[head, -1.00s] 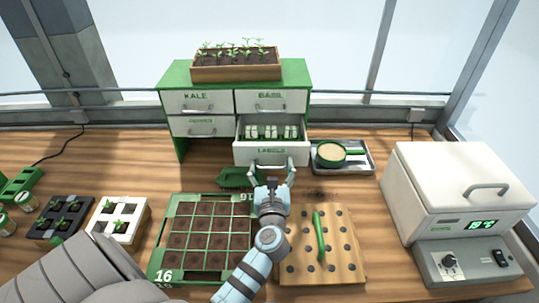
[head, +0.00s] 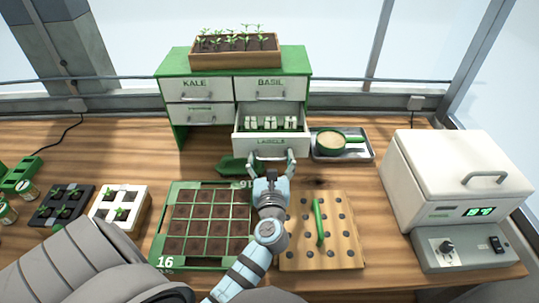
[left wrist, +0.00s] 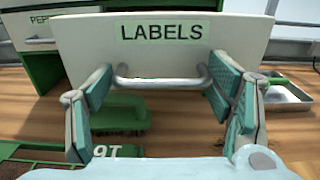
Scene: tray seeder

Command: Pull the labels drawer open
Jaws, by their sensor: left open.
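The labels drawer (head: 270,146) is the lower right one in the green and white cabinet. It stands pulled out, with several white pieces inside. Its front reads LABELS in the left wrist view (left wrist: 245,40). Its metal bar handle (left wrist: 160,82) runs across below the label and also shows in the head view (head: 268,157). My left gripper (head: 271,163) is open in front of the drawer. In the left wrist view its fingers (left wrist: 160,85) stand at either end of the handle; I cannot tell if they touch it. My right gripper is not in view.
Below the drawer lie a green brush-like item (head: 231,166), a seedling tray (head: 160,225) and a holed wooden board (head: 345,235). A metal tray (head: 360,155) with a sieve stands right of the drawer. A white machine (head: 440,165) fills the far right.

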